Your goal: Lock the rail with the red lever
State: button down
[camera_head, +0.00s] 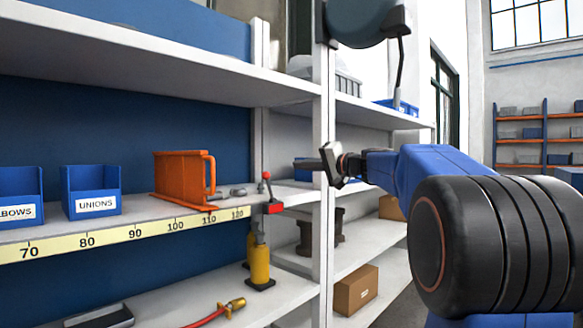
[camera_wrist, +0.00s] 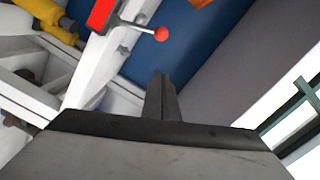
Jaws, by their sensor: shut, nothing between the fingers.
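The red lever (camera_head: 266,178) stands up from a red clamp block (camera_head: 273,208) at the right end of the shelf's numbered rail (camera_head: 130,234). The lever has a red ball on top. In the wrist view the red ball knob (camera_wrist: 161,33) sits at the end of a thin silver rod, beside the red block (camera_wrist: 102,14). My gripper (camera_head: 328,163) is shut and empty, to the right of the lever and slightly above it, apart from it. In the wrist view the shut fingers (camera_wrist: 161,98) point toward the lever area without touching it.
An orange bookend-like frame (camera_head: 183,178) stands on the shelf left of the lever. Blue bins (camera_head: 92,205) are further left. A white upright post (camera_head: 322,215) stands between the lever and my arm's side. A yellow cylinder (camera_head: 259,265) is below.

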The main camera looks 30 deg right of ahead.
jog(key=shift+v, duration=1.75)
jog(key=s+a+f+n+g+h, duration=0.15)
jog(key=s+a+f+g, duration=0.25)
jog(key=s+a+f, duration=0.55)
jog(key=s+a+f+n+g, duration=0.25)
jog(key=s+a+f, duration=0.35)
jog(key=a+f, duration=0.5)
jog(key=s+d+f+n+g+h, duration=0.1)
jog(key=s+f+n+g+h, duration=0.3)
jog(key=s+f, duration=1.9)
notch_tip(320, 180, down, 2)
jog(key=shift+s+d+f+g+h, duration=0.1)
jog(key=shift+s+d+g+h, duration=0.15)
jog(key=shift+g+h, duration=0.4)
